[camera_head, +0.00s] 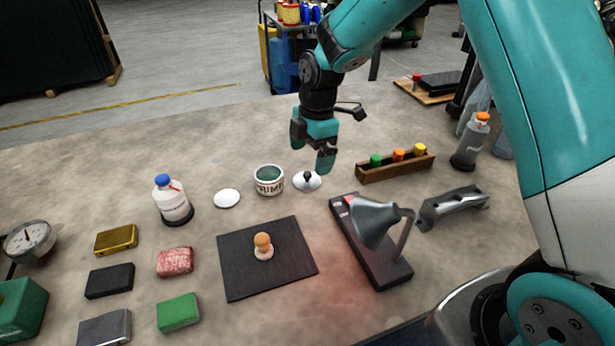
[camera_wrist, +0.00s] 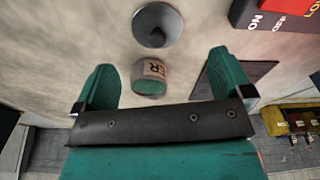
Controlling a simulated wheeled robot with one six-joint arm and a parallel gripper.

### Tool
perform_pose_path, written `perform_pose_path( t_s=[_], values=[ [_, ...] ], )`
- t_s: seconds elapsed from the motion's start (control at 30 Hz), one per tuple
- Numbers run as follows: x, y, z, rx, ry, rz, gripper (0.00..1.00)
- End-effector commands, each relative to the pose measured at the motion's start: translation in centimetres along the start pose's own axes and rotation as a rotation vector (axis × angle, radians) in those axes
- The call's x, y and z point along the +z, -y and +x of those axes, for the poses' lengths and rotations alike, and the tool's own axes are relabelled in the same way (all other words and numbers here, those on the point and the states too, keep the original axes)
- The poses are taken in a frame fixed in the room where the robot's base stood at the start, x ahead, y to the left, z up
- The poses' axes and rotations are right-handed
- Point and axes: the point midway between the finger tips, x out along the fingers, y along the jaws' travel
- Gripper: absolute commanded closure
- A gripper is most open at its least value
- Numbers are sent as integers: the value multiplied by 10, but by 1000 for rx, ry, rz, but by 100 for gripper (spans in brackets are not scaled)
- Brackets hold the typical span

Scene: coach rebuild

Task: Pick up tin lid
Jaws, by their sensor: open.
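The tin lid (camera_head: 307,181), a pale round lid with a dark knob, lies on the table just right of the white lettered tin (camera_head: 269,180). The tin looks open at the top, with a green inside. In the wrist view, the lid (camera_wrist: 157,26) shows at the top, beyond the fingertips, with the tin (camera_wrist: 150,77) between the fingers. My gripper (camera_head: 324,157) hangs above and slightly behind the lid, open and empty, apart from it.
A white disc (camera_head: 227,198) lies left of the tin. A wooden rack (camera_head: 396,167) with coloured caps stands right of the lid. A lamp (camera_head: 375,222) and a dark mat (camera_head: 240,262) with a small stamp are in front. A bottle (camera_head: 172,202) stands at left.

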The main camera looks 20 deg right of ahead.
Motion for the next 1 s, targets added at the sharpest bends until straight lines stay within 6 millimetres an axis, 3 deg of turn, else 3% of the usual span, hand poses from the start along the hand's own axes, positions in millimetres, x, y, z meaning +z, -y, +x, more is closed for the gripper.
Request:
perform_pose_path(
  t_s=[0.23, 0.5, 0.77, 0.87, 1.0],
  values=[
    [1, 0, 18, -3, 0, 2, 3],
    [3, -4, 56, -1, 0, 3, 3],
    [4, -4, 61, 1, 0, 3, 3],
    [4, -4, 61, 1, 0, 3, 21],
    [4, -4, 61, 1, 0, 3, 53]
  ],
)
